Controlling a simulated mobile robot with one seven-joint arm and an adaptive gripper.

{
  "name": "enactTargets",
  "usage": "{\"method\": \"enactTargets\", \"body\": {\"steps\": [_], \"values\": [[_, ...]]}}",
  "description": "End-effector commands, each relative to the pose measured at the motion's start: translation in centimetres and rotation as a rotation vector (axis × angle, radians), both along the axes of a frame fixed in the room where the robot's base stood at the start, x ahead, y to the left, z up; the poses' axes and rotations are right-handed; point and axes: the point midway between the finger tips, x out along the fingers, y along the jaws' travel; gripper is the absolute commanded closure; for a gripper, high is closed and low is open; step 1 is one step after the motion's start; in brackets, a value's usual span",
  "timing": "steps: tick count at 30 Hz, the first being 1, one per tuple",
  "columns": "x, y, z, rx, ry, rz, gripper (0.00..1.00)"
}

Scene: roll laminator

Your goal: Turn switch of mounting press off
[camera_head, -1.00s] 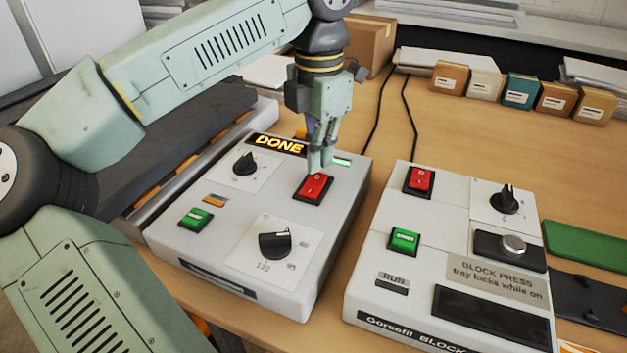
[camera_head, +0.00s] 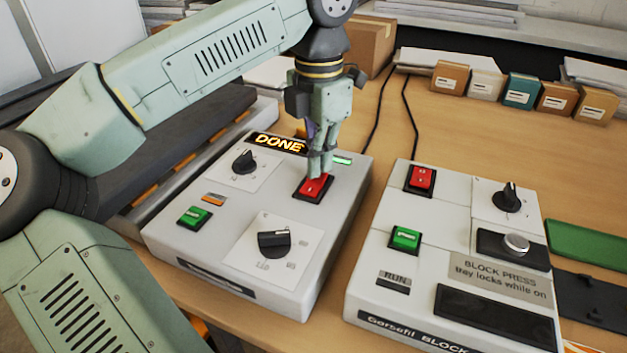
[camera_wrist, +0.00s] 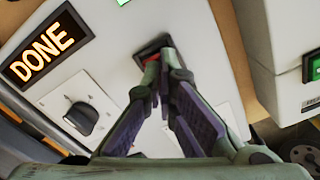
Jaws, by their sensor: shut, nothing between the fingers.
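The left machine (camera_head: 300,290) is a white box with a lit orange DONE display (camera_head: 279,144), which also shows in the wrist view (camera_wrist: 48,43). Its red rocker switch (camera_head: 314,188) sits near the upper right of its panel. My gripper (camera_head: 319,172) is shut and empty, its tips pointing down at the far half of this switch. In the wrist view the tips (camera_wrist: 160,62) cover most of the switch (camera_wrist: 149,72), and contact looks likely but is partly hidden. The right machine, labelled BLOCK PRESS (camera_head: 499,281), has its own red rocker switch (camera_head: 420,180), with no gripper near it.
The left panel also has a green button (camera_head: 194,217) and black knobs (camera_head: 274,241). The right machine has a green button (camera_head: 405,238) and a knob (camera_head: 507,197). Small boxes (camera_head: 520,91) line the back. A green mat (camera_head: 590,245) lies at right.

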Motion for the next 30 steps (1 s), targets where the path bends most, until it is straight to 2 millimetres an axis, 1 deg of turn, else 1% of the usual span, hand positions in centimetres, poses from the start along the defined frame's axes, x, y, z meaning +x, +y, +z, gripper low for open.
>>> {"method": "enactTargets", "body": {"steps": [23, 27, 30], "values": [[0.0, 0.0, -1.3, 0.001, 0.001, 0.0, 1.0], [0.0, 0.0, -1.0, 0.0, 0.001, 0.0, 1.0], [0.0, 0.0, -0.5, 0.001, 0.001, 0.0, 1.0]]}}
